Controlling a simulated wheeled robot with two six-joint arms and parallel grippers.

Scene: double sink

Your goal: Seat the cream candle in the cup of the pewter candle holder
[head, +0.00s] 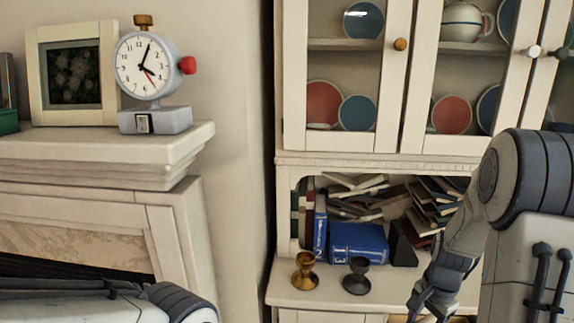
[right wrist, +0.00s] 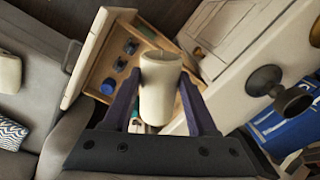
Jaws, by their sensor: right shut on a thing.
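The pewter candle holder (head: 356,275) stands upright on the cabinet ledge in the head view, its cup empty. It seems to be the dark holder at the right of the right wrist view (right wrist: 266,79). My right gripper (head: 428,305) is low at the right in the head view, right of the holder. In the right wrist view my right gripper (right wrist: 160,98) is shut on the cream candle (right wrist: 160,80), which sits between the fingers, apart from the holder. The candle is not clearly seen in the head view. Only my left arm shows at lower left; its gripper is out of frame.
A brass candle holder (head: 305,271) stands left of the pewter one. Blue books (head: 358,243) and a shelf of piled books are behind them. An open drawer (right wrist: 122,60) with small blue items lies below my right gripper. A pale cylinder (right wrist: 9,72) is at far left.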

